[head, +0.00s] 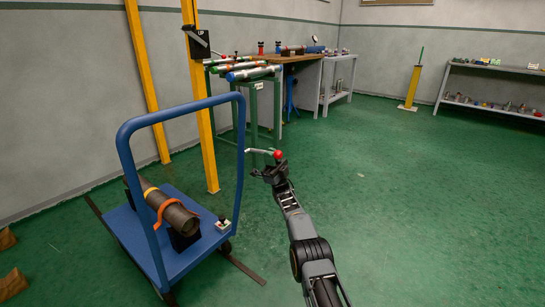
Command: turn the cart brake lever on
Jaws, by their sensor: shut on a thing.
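The blue cart (190,258) stands at the left with its tall push handle (178,116) upright. A small brake fitting (223,223) with a light plate, dark parts and a touch of red sits at the right edge of its deck; its lever position is too small to tell. My gripper (270,172) is right of the cart handle, raised and apart from the brake fitting. It is shut on a grey rod with a red ball end (278,155), which sticks out above the jaws to the left. The jaw tips are small and partly hidden.
A dark pipe (172,212) with an orange strap lies on the cart in black supports. A yellow post (205,130) stands behind the cart, near a green pipe rack (255,100). Shelves (490,92) stand far right. The green floor at right is clear.

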